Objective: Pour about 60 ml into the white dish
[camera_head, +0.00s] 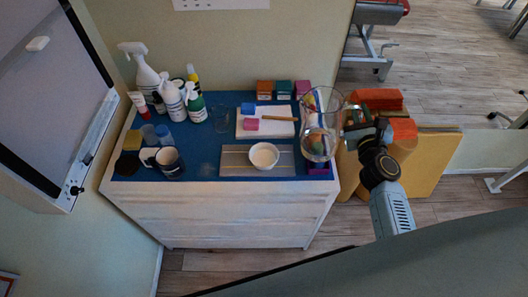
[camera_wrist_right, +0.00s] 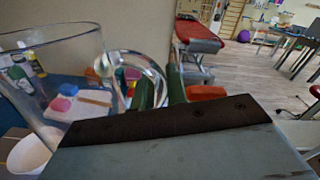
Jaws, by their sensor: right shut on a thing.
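The white dish (camera_head: 264,155) stands on a grey mat (camera_head: 230,164) near the front of the blue cabinet top. Its rim also shows at the lower left of the right wrist view (camera_wrist_right: 28,152). A clear glass jug (camera_head: 318,118) is held above the cabinet's right end, to the right of the dish and apart from it. My right gripper (camera_head: 356,116) is shut on the jug's handle (camera_wrist_right: 150,70). The jug looks roughly upright. I cannot tell how much liquid is in it. My left gripper is not in view.
A dark mug (camera_head: 170,162), white spray bottles (camera_head: 146,72) and tubs crowd the left end. A white board (camera_head: 267,122) with coloured blocks lies behind the dish. Small boxes (camera_head: 265,90) line the back right.

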